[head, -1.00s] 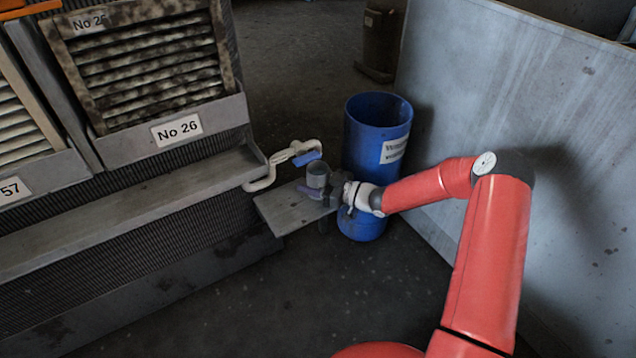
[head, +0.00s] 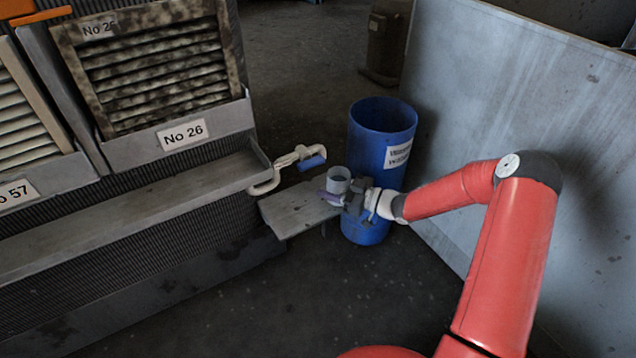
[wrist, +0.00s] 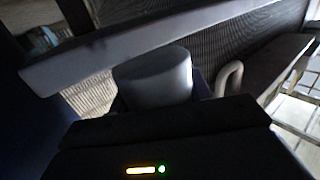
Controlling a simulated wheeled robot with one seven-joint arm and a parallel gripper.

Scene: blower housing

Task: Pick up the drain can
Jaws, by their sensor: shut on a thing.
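The drain can (head: 339,181) is a small grey, open-topped cylinder at the right end of the small grey shelf in the head view. My gripper (head: 337,197) is shut on it from the right, with a purple finger showing in front of the can. The can stands upright in the grip. I cannot tell for sure whether its base is clear of the shelf. In the wrist view the pale can (wrist: 156,77) rises beyond the dark gripper body, which hides its lower part.
The small shelf (head: 290,212) lies left of the can. A pale drain pipe with a blue-handled valve (head: 312,162) is above the shelf. A blue barrel (head: 368,150) stands close behind my gripper. A grey panel (head: 520,110) bounds the right. The louvred housing (head: 150,75) fills the left.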

